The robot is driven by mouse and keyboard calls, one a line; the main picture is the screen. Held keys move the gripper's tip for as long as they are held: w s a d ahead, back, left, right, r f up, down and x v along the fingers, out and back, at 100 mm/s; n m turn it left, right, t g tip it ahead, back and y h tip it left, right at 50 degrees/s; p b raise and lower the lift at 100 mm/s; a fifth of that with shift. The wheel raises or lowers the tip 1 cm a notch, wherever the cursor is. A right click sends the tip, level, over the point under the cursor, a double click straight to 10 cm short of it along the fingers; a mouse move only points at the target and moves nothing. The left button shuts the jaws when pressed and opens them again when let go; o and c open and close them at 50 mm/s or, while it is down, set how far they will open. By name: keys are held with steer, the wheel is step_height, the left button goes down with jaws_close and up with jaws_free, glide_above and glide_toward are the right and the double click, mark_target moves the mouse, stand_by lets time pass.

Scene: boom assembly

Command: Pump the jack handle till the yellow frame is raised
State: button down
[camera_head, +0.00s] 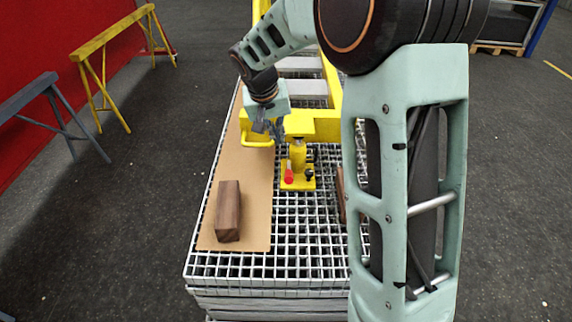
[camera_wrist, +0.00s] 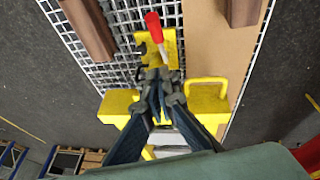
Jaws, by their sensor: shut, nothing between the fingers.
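The yellow frame (camera_head: 315,122) lies across the far part of the grating. Its end bar and a loop handle also show in the wrist view (camera_wrist: 206,92). The yellow jack (camera_head: 298,158) stands upright on a flat base at the near side of the frame's bar. The jack handle has a red grip (camera_head: 289,173); in the wrist view the red grip (camera_wrist: 153,27) lies beyond my fingertips. My gripper (camera_head: 275,134) is shut and empty, above the frame's bar and beside the jack. In the wrist view its fingertips (camera_wrist: 159,76) cover part of the jack. I cannot tell whether they touch it.
A brown wooden block (camera_head: 228,212) lies on a cardboard sheet (camera_head: 255,222) on the left of the grating (camera_head: 312,232). Another wooden piece (camera_head: 341,194) lies on the right, partly hidden by my arm. Yellow (camera_head: 103,77) and blue-grey (camera_head: 62,123) trestles stand on the left floor.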

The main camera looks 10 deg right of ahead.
steer(key=b, duration=0.2)
glide_above(288, 172)
steer(key=f, duration=0.7)
steer(key=a+f, duration=0.1)
steer(key=f, duration=0.3)
steer(key=shift+s+f, duration=0.3)
steer(key=shift+s, duration=0.05)
steer(key=shift+s+d+f, duration=0.1)
steer(key=shift+s+f, duration=0.25)
steer(key=shift+f, duration=0.3)
steer(key=shift+f, duration=0.15)
